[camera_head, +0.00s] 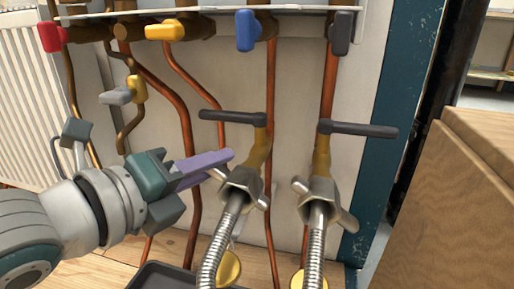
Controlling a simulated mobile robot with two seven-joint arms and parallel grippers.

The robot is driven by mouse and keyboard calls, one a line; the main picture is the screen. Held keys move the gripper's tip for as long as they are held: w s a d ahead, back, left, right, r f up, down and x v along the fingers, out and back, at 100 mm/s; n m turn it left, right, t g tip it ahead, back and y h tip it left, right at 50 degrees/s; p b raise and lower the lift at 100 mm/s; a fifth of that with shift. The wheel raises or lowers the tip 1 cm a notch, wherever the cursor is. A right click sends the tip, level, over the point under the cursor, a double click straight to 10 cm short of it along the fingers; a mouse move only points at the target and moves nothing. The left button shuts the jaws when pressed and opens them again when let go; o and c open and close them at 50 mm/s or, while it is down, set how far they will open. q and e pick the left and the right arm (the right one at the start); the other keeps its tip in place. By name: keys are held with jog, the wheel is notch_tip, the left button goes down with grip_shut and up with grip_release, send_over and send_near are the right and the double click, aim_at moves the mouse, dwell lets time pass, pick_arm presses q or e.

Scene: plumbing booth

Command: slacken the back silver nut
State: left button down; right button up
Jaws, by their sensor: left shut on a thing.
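Two silver nuts with stubby lugs join braided hoses to brass valves. The left one, which looks the farther back, is the back silver nut (241,182). The other silver nut (320,192) is to its right and looks a little nearer. My left gripper (217,165) comes in from the left, its purple fingers closed at the left lug of the back nut. The fingers partly hide that lug, so the exact contact is hard to see. My right gripper is out of view.
Dark lever handles (358,129) sit above both nuts. Copper pipes (180,130) run down the wall behind, below red, yellow, blue and dark valve handles. A dark tray (165,276) lies on the floor below. A wooden box (455,200) stands at the right.

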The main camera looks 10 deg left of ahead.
pick_arm(q)
jog(key=n, duration=0.1)
jog(key=f+n+h, duration=0.1)
jog(key=shift+a+f+n+t+b, duration=0.3)
jog(key=shift+t+b, duration=0.1)
jog(key=shift+d+f+n+t+h+b, duration=0.15)
jog(key=shift+f+n+t+b, duration=0.65)
jog(key=shift+n, duration=0.95)
jog(key=shift+d+f+n+t+h+b, duration=0.1)
jog(key=shift+f+n+t+b, duration=0.45)
jog(key=shift+n+b, duration=0.8)
jog(key=shift+d+f+n+t+h+b, duration=0.15)
jog(key=shift+f+n+t+b, duration=0.5)
jog(key=shift+n, duration=1.45)
jog(key=shift+a, duration=0.1)
jog(key=c, duration=0.8)
grip_release()
